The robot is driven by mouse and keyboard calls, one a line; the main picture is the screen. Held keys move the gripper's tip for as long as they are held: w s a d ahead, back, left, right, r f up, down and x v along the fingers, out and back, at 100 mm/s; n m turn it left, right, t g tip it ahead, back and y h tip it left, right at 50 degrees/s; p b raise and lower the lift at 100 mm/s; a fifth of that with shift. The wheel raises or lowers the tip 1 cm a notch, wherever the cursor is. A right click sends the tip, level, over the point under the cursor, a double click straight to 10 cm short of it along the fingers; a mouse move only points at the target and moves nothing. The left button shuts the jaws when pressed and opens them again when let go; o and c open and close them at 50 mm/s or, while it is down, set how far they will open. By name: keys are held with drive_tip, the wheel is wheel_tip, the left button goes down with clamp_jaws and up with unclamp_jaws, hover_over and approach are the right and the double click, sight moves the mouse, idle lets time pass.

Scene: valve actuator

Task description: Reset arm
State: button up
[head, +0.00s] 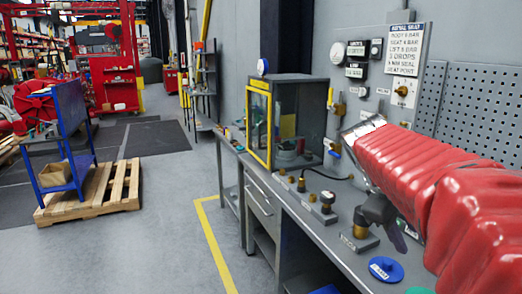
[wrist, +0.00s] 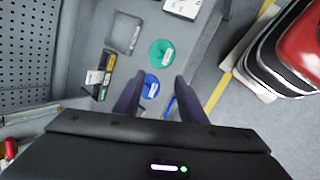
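My arm (head: 430,180), in a ribbed red cover, reaches in from the right over the bench in the head view. Its dark end hangs above the bench top, close to a brass fitting (head: 360,231). In the wrist view my gripper (wrist: 159,78) has its two dark fingers spread apart, with nothing held between them. A blue labelled disc (wrist: 150,87) shows between the fingers, below them on the bench. A green labelled disc (wrist: 161,53) lies just beyond the fingertips. The blue disc also shows in the head view (head: 386,268).
The grey bench (head: 285,195) carries a yellow-framed cabinet (head: 290,115) and several small fittings. A pegboard (head: 470,105) and gauge panel (head: 405,75) stand behind. A blue cart (head: 68,135) is on a pallet at left. The floor between is clear.

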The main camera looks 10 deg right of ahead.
drive_tip(key=s+a+f+m+t+y, duration=0.1)
drive_tip(key=s+a+f+t+y, duration=0.1)
drive_tip(key=a, duration=0.6)
drive_tip(key=s+a+f+m+t+y, duration=0.1)
drive_tip(key=s+a+f, duration=0.3)
drive_tip(key=a, duration=0.5)
drive_tip(key=s+a+f+m+t+y, duration=0.2)
drive_tip(key=a+f, duration=0.3)
drive_tip(key=a, duration=0.3)
drive_tip(key=shift+s+a+m+t+y, duration=0.15)
drive_tip(key=shift+s+m+t+y, duration=0.15)
drive_tip(key=shift+s+m+y, duration=0.35)
drive_tip(key=shift+s, duration=0.1)
drive_tip(key=shift+c, duration=0.9)
